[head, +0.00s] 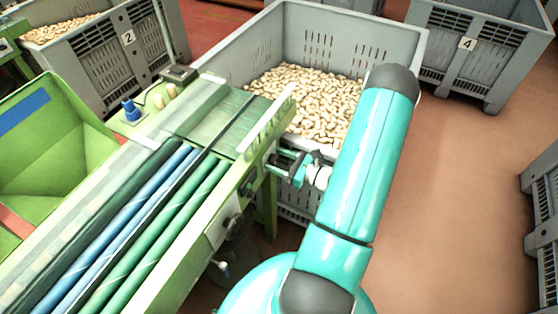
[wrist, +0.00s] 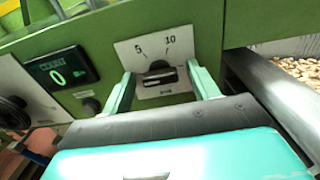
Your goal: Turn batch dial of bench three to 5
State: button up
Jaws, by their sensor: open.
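The batch dial (wrist: 160,75) is a black knob on a white plate (wrist: 127,50) marked 5 at upper left and 10 at upper right, fixed to the green bench side. Which mark the knob points to is not clear. My gripper (wrist: 161,70) is open, with one teal finger on each side of the knob; I cannot tell whether either finger touches it. In the head view my gripper (head: 283,164) is at the bench's right side, and the dial is hard to make out there.
A count display (wrist: 62,70) reading 0 is left of the dial, with a small dark button (wrist: 91,106) beside it. A grey crate (head: 393,44) of stoppers stands behind my arm. Crate 4 (head: 490,68) stands at the back right. Brown floor (head: 460,190) is open at right.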

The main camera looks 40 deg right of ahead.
jog(key=c, duration=1)
jog(key=shift+m, duration=0.4)
jog(key=m, duration=1.1)
jog(key=shift+f, duration=0.1)
jog(key=o, duration=1)
